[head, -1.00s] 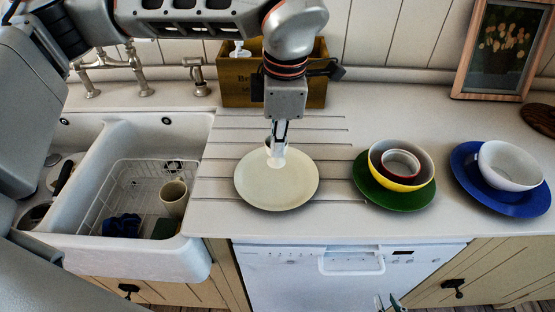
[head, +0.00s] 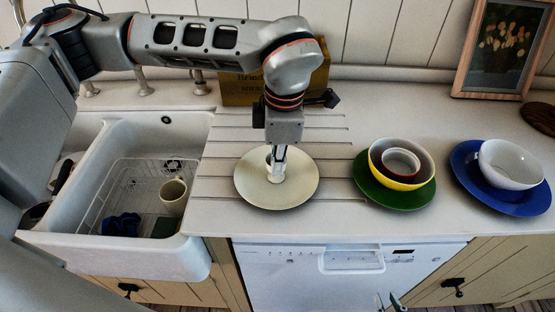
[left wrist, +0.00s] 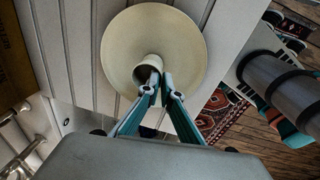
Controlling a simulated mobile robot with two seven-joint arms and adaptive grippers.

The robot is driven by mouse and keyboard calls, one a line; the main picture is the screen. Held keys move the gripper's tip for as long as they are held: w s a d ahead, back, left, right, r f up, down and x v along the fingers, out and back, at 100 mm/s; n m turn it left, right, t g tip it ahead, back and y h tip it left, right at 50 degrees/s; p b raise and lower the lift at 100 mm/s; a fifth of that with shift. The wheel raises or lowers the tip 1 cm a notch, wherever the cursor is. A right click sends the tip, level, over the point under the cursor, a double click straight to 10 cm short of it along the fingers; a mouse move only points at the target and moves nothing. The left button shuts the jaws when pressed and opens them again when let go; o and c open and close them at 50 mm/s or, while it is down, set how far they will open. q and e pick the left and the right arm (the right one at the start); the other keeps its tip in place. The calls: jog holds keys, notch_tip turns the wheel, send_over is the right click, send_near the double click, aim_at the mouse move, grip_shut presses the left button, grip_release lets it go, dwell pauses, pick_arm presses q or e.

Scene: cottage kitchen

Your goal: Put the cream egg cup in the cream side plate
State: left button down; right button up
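The cream side plate (head: 250,187) lies on the ribbed draining worktop right of the sink; it fills the upper middle of the left wrist view (left wrist: 180,40). My left gripper (head: 277,176) points down over the plate. It is shut on the wall of the cream egg cup (left wrist: 147,64), with one finger inside its mouth and one outside. In the head view the cup is mostly hidden behind the fingers. It is over the plate's middle; I cannot tell whether it touches the plate. My right gripper (head: 389,302) shows only its tips at the bottom edge, apart and empty.
A green plate (head: 394,202) with a yellow bowl (head: 410,184) and smaller bowls stands to the right, then a blue plate (head: 510,202) with a white bowl (head: 510,165). A wooden box (head: 238,90) is behind. The sink (head: 150,245) at left holds a rack and mug (head: 173,198).

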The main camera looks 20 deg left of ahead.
pick_arm(q)
jog(key=c, duration=2.3)
grip_release()
jog(key=shift+r+p, duration=0.4)
jog(key=shift+r, duration=0.15)
jog(key=r, duration=0.7)
jog(key=d+r+b, duration=0.1)
jog(key=r, duration=0.3)
jog(key=shift+s+r, duration=0.25)
jog(key=shift+s, duration=0.15)
jog(key=shift+s+f, duration=0.1)
